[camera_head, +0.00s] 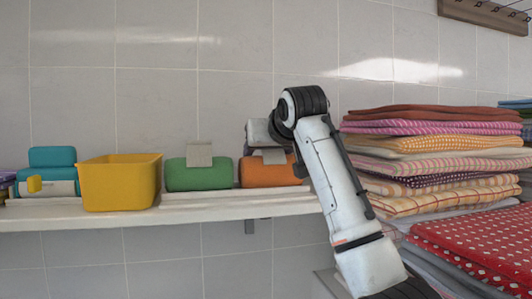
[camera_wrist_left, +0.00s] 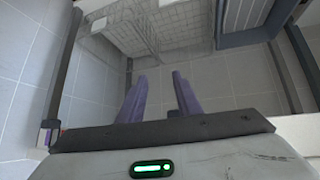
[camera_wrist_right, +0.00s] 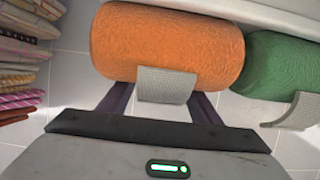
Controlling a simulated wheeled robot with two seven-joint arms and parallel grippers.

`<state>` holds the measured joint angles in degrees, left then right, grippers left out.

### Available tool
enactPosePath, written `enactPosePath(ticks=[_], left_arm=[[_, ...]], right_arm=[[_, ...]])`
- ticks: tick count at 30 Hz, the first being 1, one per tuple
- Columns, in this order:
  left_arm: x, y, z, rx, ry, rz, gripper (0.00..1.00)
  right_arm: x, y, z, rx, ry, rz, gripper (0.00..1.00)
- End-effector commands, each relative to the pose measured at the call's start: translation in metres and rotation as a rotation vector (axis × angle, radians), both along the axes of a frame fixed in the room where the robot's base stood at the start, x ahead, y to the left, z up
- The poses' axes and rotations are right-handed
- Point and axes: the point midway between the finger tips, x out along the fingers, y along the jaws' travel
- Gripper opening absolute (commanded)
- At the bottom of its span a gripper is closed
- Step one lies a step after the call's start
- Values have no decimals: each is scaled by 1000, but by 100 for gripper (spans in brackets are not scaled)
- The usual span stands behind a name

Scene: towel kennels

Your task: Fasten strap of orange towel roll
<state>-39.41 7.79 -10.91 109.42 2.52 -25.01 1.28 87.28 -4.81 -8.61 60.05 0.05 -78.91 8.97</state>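The orange towel roll (camera_head: 265,173) lies on the wall shelf, partly covered by my right arm. In the right wrist view the roll (camera_wrist_right: 168,45) fills the top middle, with the loose-looking strap flap (camera_wrist_right: 167,86) hanging towards the camera. My right gripper (camera_wrist_right: 162,97) is open, one finger on each side of the flap; the fingertips are partly hidden and I cannot tell whether they touch it. My left gripper (camera_wrist_left: 160,82) is open and empty, away from the shelf, and out of the head view.
A green roll (camera_head: 199,176) with a grey flap lies left of the orange one. A yellow bin (camera_head: 119,182) and a teal roll (camera_head: 52,157) stand further left on the shelf (camera_head: 200,209). Folded towels (camera_head: 440,150) are stacked close on the right.

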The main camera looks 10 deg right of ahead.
Motion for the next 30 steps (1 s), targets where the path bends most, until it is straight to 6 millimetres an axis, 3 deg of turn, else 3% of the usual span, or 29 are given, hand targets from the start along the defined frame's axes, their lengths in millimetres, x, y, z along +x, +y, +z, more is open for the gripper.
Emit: enactPosePath(ticks=[8, 21, 30], left_arm=[[0, 0, -5, 0, 0, 0, 31], [1, 0, -31, 0, -1, 0, 31], [1, 0, -33, 0, -2, 0, 31]], right_arm=[[-8, 0, 2, 0, -4, 0, 58], [-81, -3, 31, 1, -4, 1, 58], [-97, -3, 38, 0, 0, 0, 58]])
